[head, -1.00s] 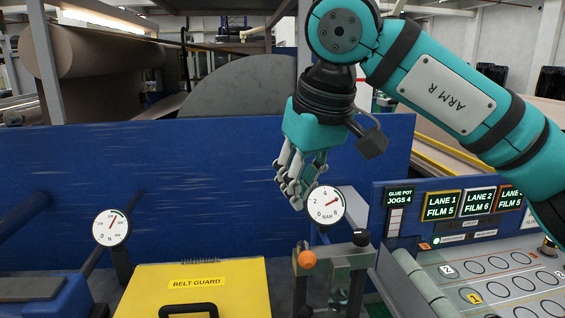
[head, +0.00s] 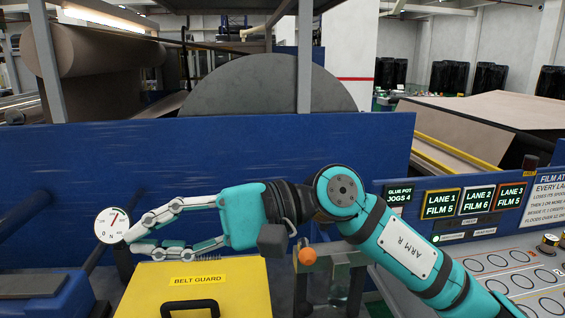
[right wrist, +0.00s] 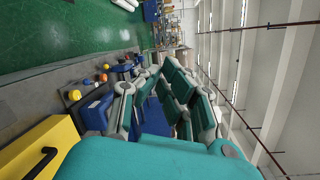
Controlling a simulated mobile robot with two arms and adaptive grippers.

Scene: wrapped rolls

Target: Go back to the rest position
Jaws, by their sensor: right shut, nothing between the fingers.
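My right gripper (head: 131,241) is teal and grey. It lies level across the middle of the head view, its fingers pointing left, above the yellow belt guard (head: 238,275). Its fingertips come together beside the round white dial (head: 111,225) at the left; I cannot tell whether they touch it. The gripper is shut and holds nothing. In the right wrist view its fingers (right wrist: 153,72) close toward each other with nothing between them. My left gripper is not in view.
A blue panel (head: 60,165) runs behind the gripper. An orange knob (head: 307,256) on a metal fixture stands just below my right arm. Lane displays (head: 440,204) and a tray with round slots (head: 520,262) are at the right. The yellow guard has a black handle (head: 190,306).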

